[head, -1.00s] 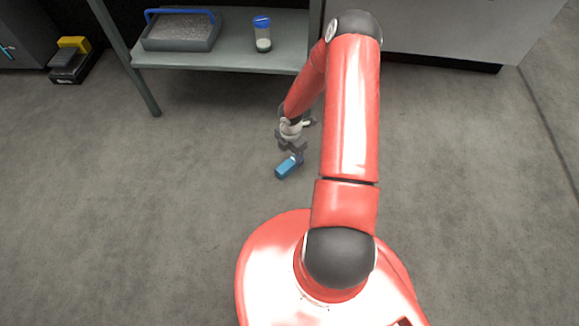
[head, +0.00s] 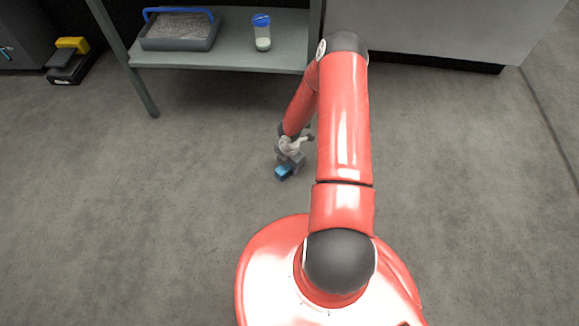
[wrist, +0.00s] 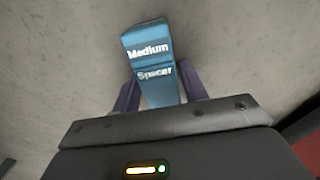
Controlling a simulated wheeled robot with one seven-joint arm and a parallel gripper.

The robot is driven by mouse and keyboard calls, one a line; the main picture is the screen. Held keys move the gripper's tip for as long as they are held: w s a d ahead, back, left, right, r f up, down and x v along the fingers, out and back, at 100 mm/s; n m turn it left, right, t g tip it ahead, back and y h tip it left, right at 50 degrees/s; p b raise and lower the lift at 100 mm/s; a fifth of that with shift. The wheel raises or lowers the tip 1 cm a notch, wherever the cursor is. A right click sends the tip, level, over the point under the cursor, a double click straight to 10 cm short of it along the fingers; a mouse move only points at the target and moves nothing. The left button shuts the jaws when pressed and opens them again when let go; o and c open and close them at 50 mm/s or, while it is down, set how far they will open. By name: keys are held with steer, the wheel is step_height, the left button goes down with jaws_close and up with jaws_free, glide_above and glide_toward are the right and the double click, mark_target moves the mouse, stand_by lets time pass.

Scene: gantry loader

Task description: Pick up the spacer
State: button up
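The spacer (wrist: 150,58) is a blue block marked "Medium Spacer" in the wrist view. In the head view the spacer (head: 284,172) lies on the floor, partly hidden by my gripper (head: 291,158). In the wrist view the two dark fingers of my gripper (wrist: 160,88) stand on either side of the spacer's near part. They look open and close to its sides. I cannot make out contact with it.
A grey shelf table (head: 232,50) at the back holds a blue-handled tray (head: 180,44) and a blue-lidded jar (head: 262,40). A yellow and black item (head: 70,62) lies at the far left. The floor around the spacer is clear.

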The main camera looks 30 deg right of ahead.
jaws_close()
steer(key=shift+r, duration=0.15)
step_height(320, 180, up, 25)
steer(key=p, duration=1)
steer(key=shift+p, duration=0.3)
